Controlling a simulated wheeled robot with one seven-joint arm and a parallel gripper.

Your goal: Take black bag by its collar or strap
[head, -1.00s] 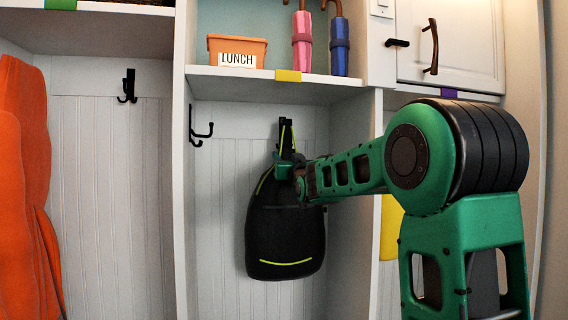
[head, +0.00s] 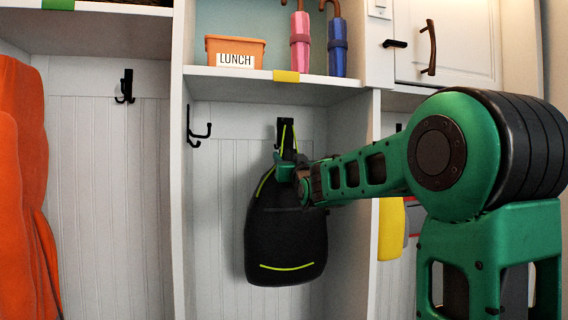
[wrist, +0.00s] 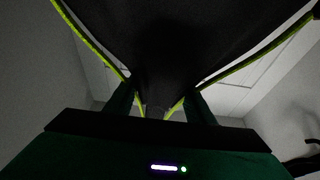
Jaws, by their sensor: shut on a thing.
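The black bag (head: 287,235) with yellow-green trim hangs against the back panel of the middle cubby, below a black hook (head: 286,127). Its strap runs up to the hook. My gripper (head: 285,165) is at the top of the bag, near the base of the strap. In the wrist view the bag (wrist: 190,40) fills the upper middle, and my gripper's two fingers (wrist: 160,105) stand on either side of its narrowed top part and are shut on it. The exact contact at the fingertips is dark and hard to see.
An orange box labelled LUNCH (head: 236,50) and pink (head: 300,45) and blue (head: 337,48) umbrellas stand on the shelf (head: 250,76) above. Cubby dividers flank the bag. An orange garment (head: 22,180) hangs at left, a yellow item (head: 390,230) at right.

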